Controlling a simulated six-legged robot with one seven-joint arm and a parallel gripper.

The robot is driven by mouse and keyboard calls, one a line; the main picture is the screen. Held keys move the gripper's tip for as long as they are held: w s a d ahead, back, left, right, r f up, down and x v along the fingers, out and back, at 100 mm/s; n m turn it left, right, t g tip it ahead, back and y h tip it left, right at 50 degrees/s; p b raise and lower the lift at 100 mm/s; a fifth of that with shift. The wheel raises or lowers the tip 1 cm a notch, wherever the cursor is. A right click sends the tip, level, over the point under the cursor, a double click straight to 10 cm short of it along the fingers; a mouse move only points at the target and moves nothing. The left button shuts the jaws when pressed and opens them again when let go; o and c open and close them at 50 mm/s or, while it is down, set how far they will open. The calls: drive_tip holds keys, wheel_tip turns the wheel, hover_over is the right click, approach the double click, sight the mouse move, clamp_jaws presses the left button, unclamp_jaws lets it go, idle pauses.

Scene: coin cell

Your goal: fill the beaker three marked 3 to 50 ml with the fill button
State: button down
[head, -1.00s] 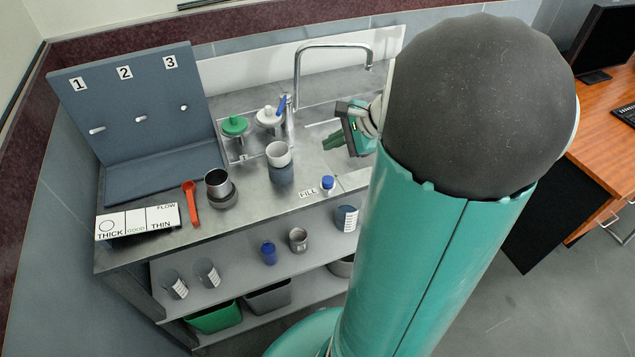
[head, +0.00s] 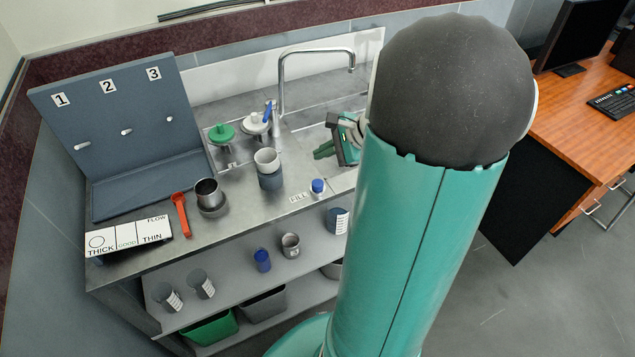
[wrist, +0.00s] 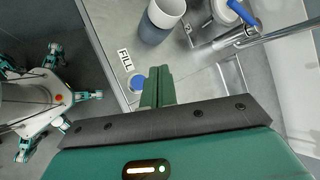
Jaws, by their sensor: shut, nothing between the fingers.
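The fill button (head: 318,187) has a blue cap and stands at the counter's front edge beside a FILL label (head: 300,196); its blue top also shows in the wrist view (wrist: 136,82). My gripper (head: 320,153) is shut and empty above the counter, behind the button in the head view. In the wrist view its fingertips (wrist: 159,70) lie just right of the button; contact cannot be told. Grey beakers with white scales stand on the shelf below: two at left (head: 167,297) (head: 201,284), one at right (head: 337,222). I cannot read a 3 on any beaker.
A white cup in a dark grey holder (head: 271,181) stands left of the button. The tap (head: 281,80) rises behind it. A metal cup (head: 207,192), red spoon (head: 180,214) and THICK/GOOD/THIN card (head: 126,236) lie left. A board (head: 110,115) numbered 1 to 3 stands behind them.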

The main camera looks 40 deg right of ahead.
sight(322, 184)
drive_tip(key=shift+a+f, duration=0.15)
drive_tip(key=shift+f, duration=3.3)
drive_tip(key=shift+f, duration=0.4)
drive_tip(key=shift+f, duration=0.5)
idle(1.8)
drive_tip(key=shift+r, duration=0.95)
drive_tip(key=shift+r, duration=2.5)
